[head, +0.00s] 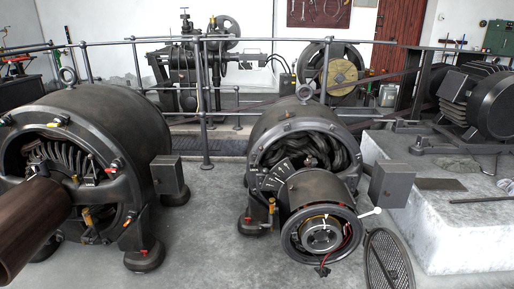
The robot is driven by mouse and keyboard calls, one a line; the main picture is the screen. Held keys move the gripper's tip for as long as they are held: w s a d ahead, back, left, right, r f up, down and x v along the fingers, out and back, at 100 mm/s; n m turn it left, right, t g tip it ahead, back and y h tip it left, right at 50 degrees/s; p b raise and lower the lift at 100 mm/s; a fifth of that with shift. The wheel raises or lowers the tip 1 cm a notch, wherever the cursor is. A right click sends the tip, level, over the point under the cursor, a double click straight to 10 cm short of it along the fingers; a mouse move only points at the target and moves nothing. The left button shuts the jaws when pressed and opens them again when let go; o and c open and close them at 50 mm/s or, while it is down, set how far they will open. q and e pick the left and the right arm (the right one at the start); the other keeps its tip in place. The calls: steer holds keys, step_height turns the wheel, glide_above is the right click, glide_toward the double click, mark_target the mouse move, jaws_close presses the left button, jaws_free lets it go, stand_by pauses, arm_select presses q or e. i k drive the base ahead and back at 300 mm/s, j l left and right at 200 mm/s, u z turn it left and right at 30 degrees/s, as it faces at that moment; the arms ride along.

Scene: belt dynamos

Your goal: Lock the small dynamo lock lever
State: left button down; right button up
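The smaller dynamo (284,125) stands on the floor at the middle of the head view, its dark round housing open at the front with windings inside. A round drum with a ringed end face (291,240) sticks out toward me. A short lever with a pale tip (370,212) points out to the right of this face. A small brass-coloured fitting with a red end (271,208) sits at its left. I cannot tell for sure which of these is the lock lever, nor whether it is locked. Neither of my grippers is in view.
A larger dynamo (110,110) stands at the left, with a brown cylinder (30,225) jutting forward. A round mesh cover (388,262) is at the lower right, beside a pale concrete plinth (440,235). Railings (205,100) run behind. Grey floor (205,235) is clear between the dynamos.

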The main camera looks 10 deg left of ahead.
mark_target(261, 149)
steer(key=i+j, duration=0.15)
steer(key=j, duration=0.2)
steer(key=i+j, duration=0.15)
steer(key=j, duration=0.25)
steer(key=i+j+z, duration=0.1)
steer(key=j, duration=0.25)
steer(key=i, duration=0.05)
